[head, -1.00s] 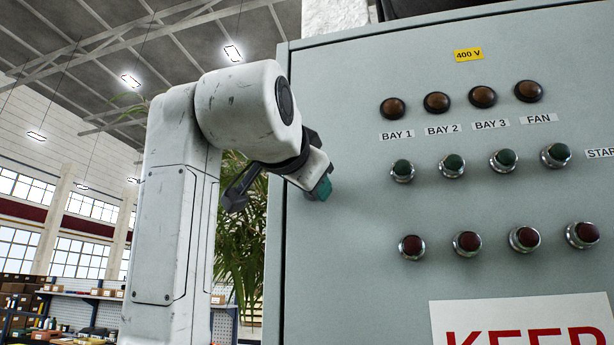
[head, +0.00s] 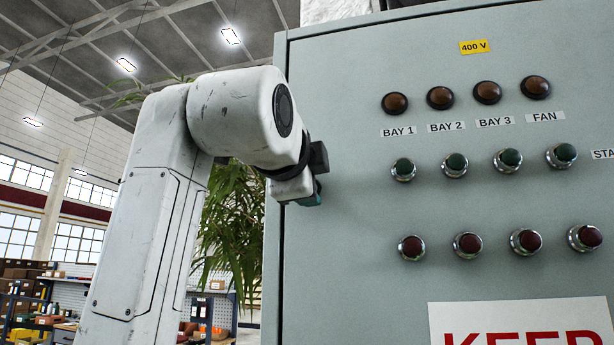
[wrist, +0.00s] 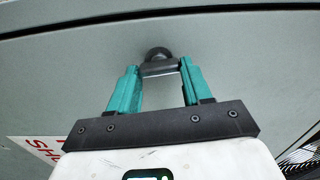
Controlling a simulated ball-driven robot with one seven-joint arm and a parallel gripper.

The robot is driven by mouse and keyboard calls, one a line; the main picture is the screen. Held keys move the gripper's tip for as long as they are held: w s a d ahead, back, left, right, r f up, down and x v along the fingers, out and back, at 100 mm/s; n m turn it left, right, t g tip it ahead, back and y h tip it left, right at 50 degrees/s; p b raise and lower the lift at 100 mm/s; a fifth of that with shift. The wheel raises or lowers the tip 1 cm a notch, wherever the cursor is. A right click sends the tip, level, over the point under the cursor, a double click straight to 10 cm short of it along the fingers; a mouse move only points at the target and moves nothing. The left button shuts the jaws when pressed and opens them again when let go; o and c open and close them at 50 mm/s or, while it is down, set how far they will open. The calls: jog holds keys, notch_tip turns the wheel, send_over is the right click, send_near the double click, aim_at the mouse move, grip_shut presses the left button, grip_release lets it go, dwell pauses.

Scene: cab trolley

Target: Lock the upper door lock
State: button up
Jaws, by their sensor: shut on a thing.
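The upper door lock (wrist: 157,53) shows in the wrist view as a dark round boss on the grey door, with a short grey wing handle (wrist: 160,69) across it. My gripper (wrist: 160,72) has its two teal fingers on either side of this handle and is shut on it. The handle lies roughly crosswise between the fingers. In the head view my gripper (head: 308,198) is at the left edge of the cabinet front, below my wrist. The lock itself is hidden there behind my gripper and wrist.
The grey cabinet (head: 350,250) fills the right of the head view, with rows of lamps and buttons (head: 455,165) right of my gripper. A plant (head: 230,220) stands behind my arm. In the wrist view a dark seam (wrist: 80,23) runs beyond the lock.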

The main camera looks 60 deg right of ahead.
jog(key=shift+m, duration=0.6)
jog(key=o, duration=1.1)
jog(key=shift+c, duration=0.2)
jog(key=b+v, duration=0.3)
jog(key=v, duration=0.7)
jog(key=shift+a, duration=0.4)
jog(key=shift+s, duration=0.15)
